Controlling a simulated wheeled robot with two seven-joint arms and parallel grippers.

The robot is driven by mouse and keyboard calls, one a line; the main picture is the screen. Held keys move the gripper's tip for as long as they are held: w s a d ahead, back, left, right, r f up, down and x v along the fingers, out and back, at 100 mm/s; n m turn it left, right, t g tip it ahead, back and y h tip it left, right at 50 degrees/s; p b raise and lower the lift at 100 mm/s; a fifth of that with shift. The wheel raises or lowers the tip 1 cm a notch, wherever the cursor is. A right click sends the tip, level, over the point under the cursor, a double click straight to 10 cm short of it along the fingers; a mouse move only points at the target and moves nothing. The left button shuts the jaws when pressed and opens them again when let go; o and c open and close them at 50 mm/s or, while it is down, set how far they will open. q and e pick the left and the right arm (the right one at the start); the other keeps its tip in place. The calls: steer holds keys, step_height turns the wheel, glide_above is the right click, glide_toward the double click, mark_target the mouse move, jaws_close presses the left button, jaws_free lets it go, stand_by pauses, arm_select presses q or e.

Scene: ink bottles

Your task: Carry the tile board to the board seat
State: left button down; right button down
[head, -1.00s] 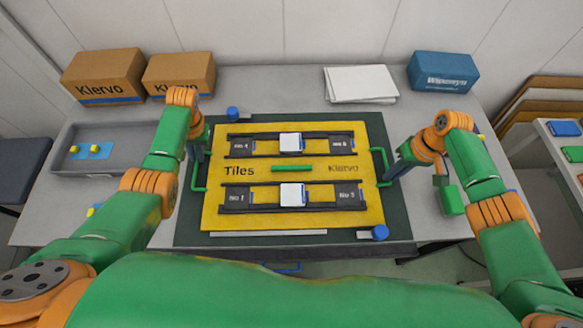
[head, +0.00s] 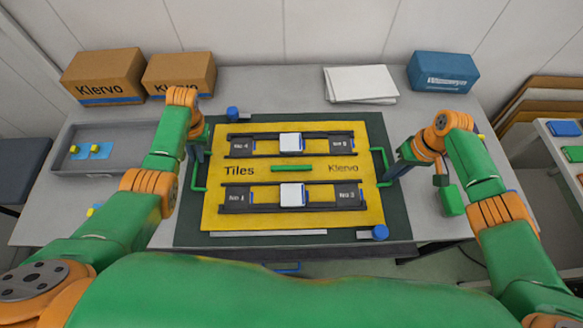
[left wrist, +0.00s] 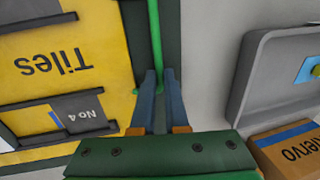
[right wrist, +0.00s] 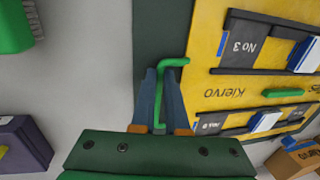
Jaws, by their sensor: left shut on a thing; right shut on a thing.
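The yellow tile board (head: 255,209) lies over a dark green mat (head: 397,225) in the middle of the table, with "Tiles" and "Klervo" printed on it. Two black rails carry white blocks (head: 291,194) and dark numbered tiles. A green handle stands on each short side. My left gripper (head: 197,163) is shut on the left green handle (left wrist: 155,35). My right gripper (head: 390,174) is shut on the right green handle (right wrist: 160,105). Both wrist views show the fingers around the handle bars. I cannot tell whether the board touches the mat.
Blue round knobs sit at the mat's back left (head: 232,113) and front right (head: 380,233). A grey tray (head: 120,133) stands left; boxes (head: 102,75), white sheets (head: 360,83) and a blue box (head: 444,71) stand behind. A green object (head: 451,201) lies right.

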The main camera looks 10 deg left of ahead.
arm_select(q)
steer(key=shift+r, duration=0.15)
arm_select(e)
steer(key=shift+r, duration=0.15)
